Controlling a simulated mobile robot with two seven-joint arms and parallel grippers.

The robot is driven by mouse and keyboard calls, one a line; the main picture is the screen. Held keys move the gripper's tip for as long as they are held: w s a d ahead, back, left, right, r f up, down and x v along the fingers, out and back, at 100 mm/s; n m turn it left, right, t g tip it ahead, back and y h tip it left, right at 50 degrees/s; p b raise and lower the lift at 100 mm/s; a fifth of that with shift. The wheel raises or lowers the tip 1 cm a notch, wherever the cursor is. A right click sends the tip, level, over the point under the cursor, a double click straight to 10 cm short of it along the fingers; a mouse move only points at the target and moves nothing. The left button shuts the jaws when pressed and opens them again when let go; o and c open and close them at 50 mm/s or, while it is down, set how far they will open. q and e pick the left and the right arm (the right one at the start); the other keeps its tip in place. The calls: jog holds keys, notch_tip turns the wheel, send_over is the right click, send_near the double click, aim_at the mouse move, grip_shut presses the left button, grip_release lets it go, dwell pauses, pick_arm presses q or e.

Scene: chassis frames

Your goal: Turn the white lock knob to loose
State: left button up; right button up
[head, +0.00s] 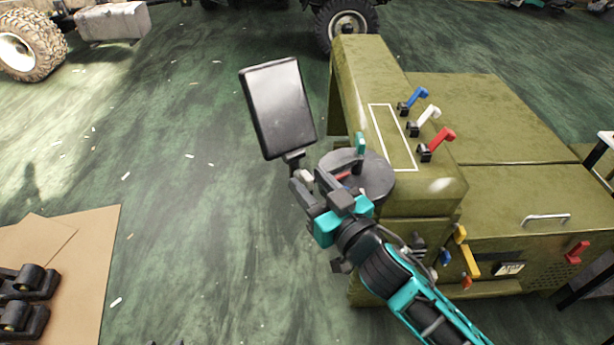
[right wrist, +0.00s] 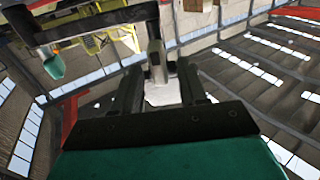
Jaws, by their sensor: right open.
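The white lock knob (head: 306,176) sits at the foot of the short dark mount under the tilted black screen (head: 279,106). My right gripper (head: 312,184) reaches up to it from the lower right, its two fingers apart near the knob. In the right wrist view, the white knob (right wrist: 162,95) shows between the open fingers, below a grey post (right wrist: 157,60). I cannot tell whether either finger touches it. The gripper partly hides the knob and its mount. My left gripper is not in view.
The olive machine (head: 480,120) fills the right side. A dark round disc (head: 375,178) with a green lever (head: 360,144) stands close beside my right gripper. Blue, white and red levers line the machine's top. The green floor to the left is mostly clear; cardboard (head: 85,245) lies lower left.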

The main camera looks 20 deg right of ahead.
jog(key=shift+x, duration=0.9)
grip_shut()
